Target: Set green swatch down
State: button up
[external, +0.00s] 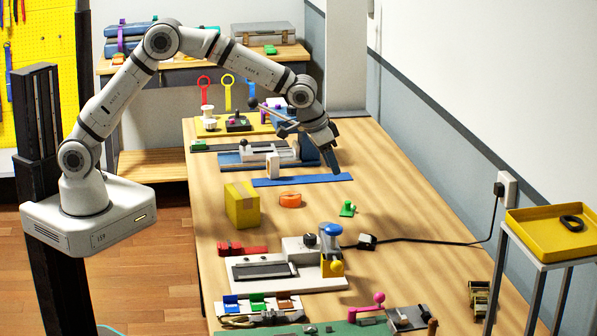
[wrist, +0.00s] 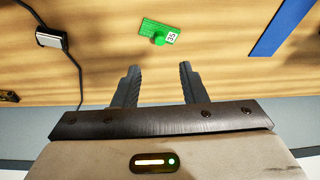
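The green swatch (external: 348,209) lies on the wooden table, right of the orange roll. In the wrist view the swatch (wrist: 152,28) is a small green plate with a round green knob and a white label reading 35. It lies beyond my fingertips, with bare wood between. My gripper (external: 334,172) points down near the right end of the blue strip, farther back than the swatch. In the wrist view my gripper (wrist: 158,68) has its two fingers apart with nothing between them.
A blue strip (external: 302,180), an orange roll (external: 290,200) and a yellow box (external: 242,204) lie nearby. A white holder (external: 237,313) carries blue, green and brown pieces. The table right of the swatch is clear.

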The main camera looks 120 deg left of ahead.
jog(key=shift+d+r, duration=0.1)
jog(key=shift+r, duration=0.1)
jog(key=s+d+r+m+h, duration=0.15)
jog(key=s+d+r, duration=0.35)
jog(key=d, duration=0.7)
jog(key=s+d+r+m, duration=0.3)
jog(key=s+d+r, duration=0.25)
jog(key=d, duration=0.75)
jog(key=s+d+f+m+h, duration=0.1)
jog(key=s+d+m, duration=0.1)
jog(key=s+d, duration=0.5)
jog(key=s+d+f+m+h, duration=0.1)
jog(key=s+d+f+m, duration=0.1)
jog(key=s+d, duration=0.5)
jog(key=s+m, duration=0.1)
jog(key=s, duration=0.5)
jog(key=shift+s+d, duration=0.15)
jog(key=shift+s, duration=0.15)
